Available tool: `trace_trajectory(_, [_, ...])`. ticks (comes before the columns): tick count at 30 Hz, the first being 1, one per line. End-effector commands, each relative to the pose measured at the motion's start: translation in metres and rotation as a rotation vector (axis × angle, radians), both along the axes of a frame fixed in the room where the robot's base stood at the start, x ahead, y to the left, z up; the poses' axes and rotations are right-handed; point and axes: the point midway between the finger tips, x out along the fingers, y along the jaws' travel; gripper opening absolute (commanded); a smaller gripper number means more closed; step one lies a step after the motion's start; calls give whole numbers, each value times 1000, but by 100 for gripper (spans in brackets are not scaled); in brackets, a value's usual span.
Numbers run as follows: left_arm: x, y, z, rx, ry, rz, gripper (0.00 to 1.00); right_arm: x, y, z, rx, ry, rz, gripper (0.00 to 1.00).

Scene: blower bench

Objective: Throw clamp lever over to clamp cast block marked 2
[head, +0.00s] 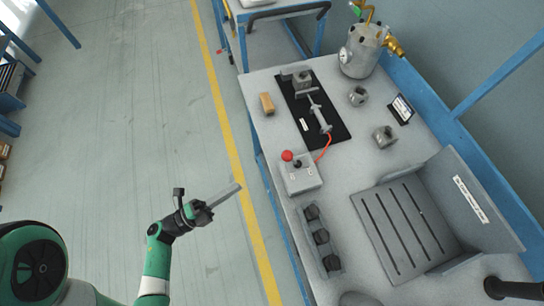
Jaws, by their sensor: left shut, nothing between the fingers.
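A black fixture plate (335,128) lies on the bench toward the back. A grey cast block (302,80) sits at its far end; no number is readable on it. A grey clamp with a slim bar and handle-like body (319,113) stands on the plate nearer than the block. I cannot tell the lever's exact position or whether it touches the block. My left gripper (236,188) is shut and empty, above the floor left of the bench, well apart from the clamp.
Two more cast blocks (358,96) (384,138) stand right of the plate. A tan block (267,103) lies left of it. A control box (300,174) with a red button stands nearer. A slotted grey tray (400,228) fills the right side. A pressure pot (361,52) stands behind.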

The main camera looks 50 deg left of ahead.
Motion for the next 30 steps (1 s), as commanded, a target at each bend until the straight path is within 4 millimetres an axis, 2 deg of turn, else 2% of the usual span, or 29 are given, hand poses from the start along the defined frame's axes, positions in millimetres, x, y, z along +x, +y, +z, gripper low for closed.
trace_trajectory(11, [44,-9,10,0,-3,-11,0,0,0,-6,0,0,0,50])
trace_trajectory(21, [106,-17,25,0,-4,-7,0,0,0,-15,0,0,0,50])
trace_trajectory(25, [120,-18,29,-2,-2,-3,0,0,0,-16,0,0,0,50])
trace_trajectory(30, [125,-19,31,-3,-1,-2,0,0,0,-17,0,0,0,50])
